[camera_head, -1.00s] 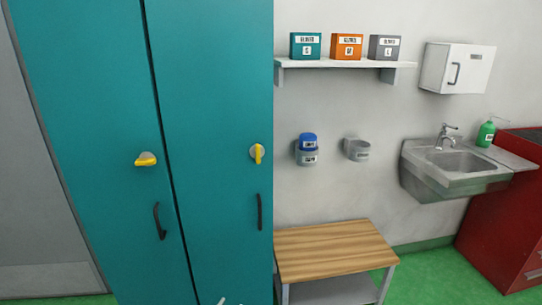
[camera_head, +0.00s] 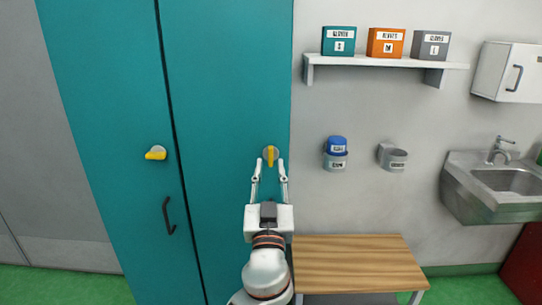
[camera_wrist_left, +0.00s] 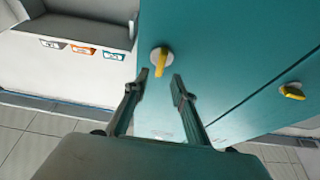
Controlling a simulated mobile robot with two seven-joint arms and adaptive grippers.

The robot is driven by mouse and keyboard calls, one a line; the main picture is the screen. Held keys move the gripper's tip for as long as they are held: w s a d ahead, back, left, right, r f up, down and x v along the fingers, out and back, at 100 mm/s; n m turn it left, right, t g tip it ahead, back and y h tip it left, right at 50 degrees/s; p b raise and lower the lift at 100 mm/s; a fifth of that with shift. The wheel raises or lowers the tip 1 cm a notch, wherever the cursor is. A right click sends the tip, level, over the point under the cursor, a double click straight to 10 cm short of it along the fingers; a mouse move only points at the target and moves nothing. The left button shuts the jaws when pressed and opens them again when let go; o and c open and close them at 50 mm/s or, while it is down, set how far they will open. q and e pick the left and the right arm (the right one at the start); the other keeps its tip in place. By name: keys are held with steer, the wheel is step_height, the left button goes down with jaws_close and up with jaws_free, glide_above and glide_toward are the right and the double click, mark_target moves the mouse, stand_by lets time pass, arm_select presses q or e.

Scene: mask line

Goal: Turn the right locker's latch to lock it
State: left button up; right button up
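The right locker (camera_head: 225,90) is a tall teal door, shut. Its latch (camera_head: 271,155) is a yellow lever on a round grey base, and the lever stands upright, pointing down. The left locker's latch (camera_head: 156,153) has its yellow lever lying sideways. My left gripper (camera_head: 269,167) is open and empty, just below the right latch, its fingers spread to either side. In the left wrist view the right latch (camera_wrist_left: 160,60) sits beyond the open fingertips (camera_wrist_left: 158,84), not touched by them as far as I can see. My right gripper is out of view.
A black handle (camera_head: 168,216) is on the left locker. The right locker's handle is hidden behind my left arm. A wooden bench (camera_head: 360,262) stands close by on the right. A shelf (camera_head: 385,62) with glove boxes and two wall holders, one with a blue-lidded container (camera_head: 337,146), are further right.

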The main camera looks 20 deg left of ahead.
mark_target(271, 155)
arm_select(q)
steer(key=shift+p+x, duration=0.5)
steer(key=shift+x, duration=1.5)
steer(key=shift+f, duration=0.1)
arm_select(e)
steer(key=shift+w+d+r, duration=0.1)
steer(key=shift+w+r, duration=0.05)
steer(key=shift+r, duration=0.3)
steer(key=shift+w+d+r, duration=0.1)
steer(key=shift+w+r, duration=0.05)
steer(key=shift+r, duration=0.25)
arm_select(q)
jaws_close()
